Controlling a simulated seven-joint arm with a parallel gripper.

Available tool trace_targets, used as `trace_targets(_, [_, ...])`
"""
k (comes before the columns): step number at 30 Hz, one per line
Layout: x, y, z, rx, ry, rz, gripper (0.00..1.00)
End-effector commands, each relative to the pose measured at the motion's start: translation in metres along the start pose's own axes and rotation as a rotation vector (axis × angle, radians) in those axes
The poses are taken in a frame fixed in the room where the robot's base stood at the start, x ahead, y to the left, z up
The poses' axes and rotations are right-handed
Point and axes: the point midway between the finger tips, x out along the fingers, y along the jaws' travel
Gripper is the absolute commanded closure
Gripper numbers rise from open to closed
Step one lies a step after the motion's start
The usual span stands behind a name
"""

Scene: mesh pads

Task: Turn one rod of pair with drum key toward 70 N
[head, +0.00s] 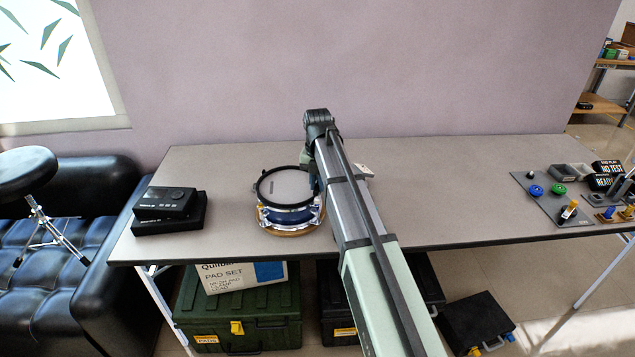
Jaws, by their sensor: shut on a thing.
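A small blue drum pad (288,214) with a pale mesh head (284,186) and a black hoop stands on the table, on a round wooden base (288,234). My gripper (315,184) is at the right edge of the drum's hoop, mostly hidden behind my own arm. It is shut on the drum key, which is too small and too covered to make out. I cannot tell whether the key sits on a rod. The rods at the drum's side are too small to tell apart.
A black module (165,203) on a black box stands at the table's left. A small pale object (364,171) lies right of my arm. At the right are a grey panel (545,200) with coloured knobs, and signs reading NO TEST (608,168) and READY (600,182). The table's middle right is clear.

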Motion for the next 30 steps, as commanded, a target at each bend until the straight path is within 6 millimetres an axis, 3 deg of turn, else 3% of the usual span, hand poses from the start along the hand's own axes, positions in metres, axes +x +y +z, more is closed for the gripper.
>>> trace_targets(17, [-0.0001,0.0,0.0,0.036,0.0,0.0,1.0])
trace_targets(30, [-0.0001,0.0,0.0,0.469,0.0,0.0,1.0])
